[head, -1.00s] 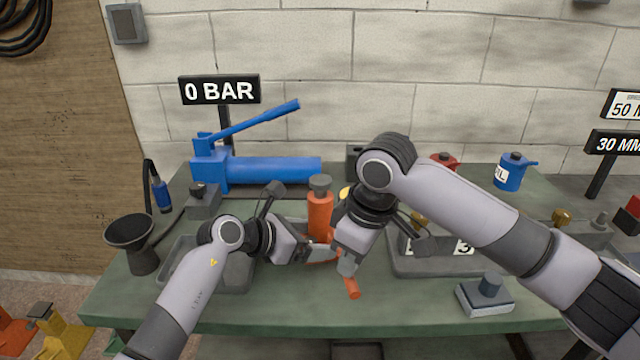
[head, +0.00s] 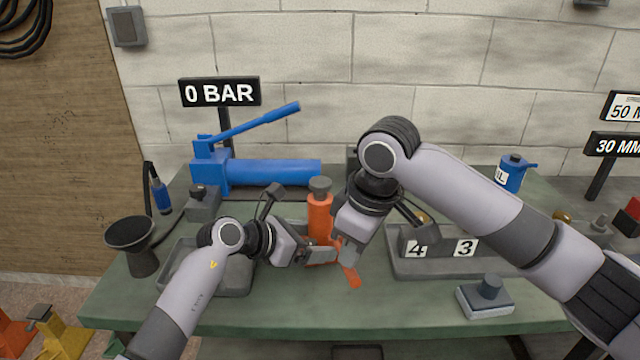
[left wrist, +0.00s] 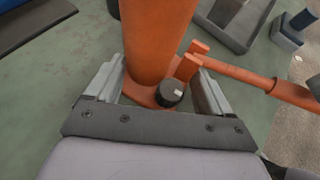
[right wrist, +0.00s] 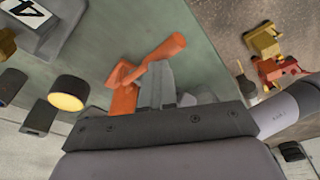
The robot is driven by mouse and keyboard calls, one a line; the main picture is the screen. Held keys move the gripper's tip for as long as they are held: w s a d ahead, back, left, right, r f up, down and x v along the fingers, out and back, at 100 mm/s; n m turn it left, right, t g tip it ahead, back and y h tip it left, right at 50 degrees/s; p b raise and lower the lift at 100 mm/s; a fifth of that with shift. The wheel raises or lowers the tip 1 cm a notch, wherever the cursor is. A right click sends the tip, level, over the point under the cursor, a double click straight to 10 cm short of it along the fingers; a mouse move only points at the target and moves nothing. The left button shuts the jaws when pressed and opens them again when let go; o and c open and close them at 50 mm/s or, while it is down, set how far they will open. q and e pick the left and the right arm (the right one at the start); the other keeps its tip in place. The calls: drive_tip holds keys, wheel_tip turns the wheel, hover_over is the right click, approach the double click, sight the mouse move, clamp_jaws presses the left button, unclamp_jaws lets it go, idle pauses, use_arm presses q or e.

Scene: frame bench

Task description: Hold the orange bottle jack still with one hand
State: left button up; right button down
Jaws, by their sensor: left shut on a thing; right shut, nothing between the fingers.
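The orange bottle jack (head: 320,214) stands upright on the green bench, its grey screw top clear. My left gripper (head: 320,250) is shut on it low down. In the left wrist view the fingers lie on both sides of the jack (left wrist: 155,45), near its base and a black knob (left wrist: 170,92). The jack's orange lever (left wrist: 262,82) sticks out to the side. My right gripper (head: 347,255) is shut and empty, right at the lever. In the right wrist view its closed fingertips (right wrist: 158,75) overlap the lever (right wrist: 160,55); I cannot tell whether they touch.
A blue hand pump (head: 270,172) stands behind, left of the jack. A grey tray (head: 235,285) lies under my left arm. The bench's front middle is clear.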

drive_tip(key=x, duration=0.4)
drive_tip(key=shift+s+d+f, duration=0.1)
drive_tip(key=shift+s+d, duration=0.2)
drive_tip(key=shift+d, duration=0.1)
drive_tip(key=shift+w+r, duration=0.15)
drive_tip(key=shift+r, duration=1.9)
drive_tip(key=shift+d+x, duration=0.15)
drive_tip(key=shift+x, duration=0.8)
drive_tip(key=shift+d+x, duration=0.2)
drive_tip(key=shift+x, duration=0.75)
drive_tip(key=shift+s+r, duration=0.25)
drive_tip(key=shift+r, duration=0.3)
drive_tip(key=shift+a+v, duration=0.1)
drive_tip(key=shift+v, duration=0.6)
drive_tip(key=shift+a+v, duration=0.15)
drive_tip(key=shift+v, duration=0.55)
drive_tip(key=shift+w, duration=0.1)
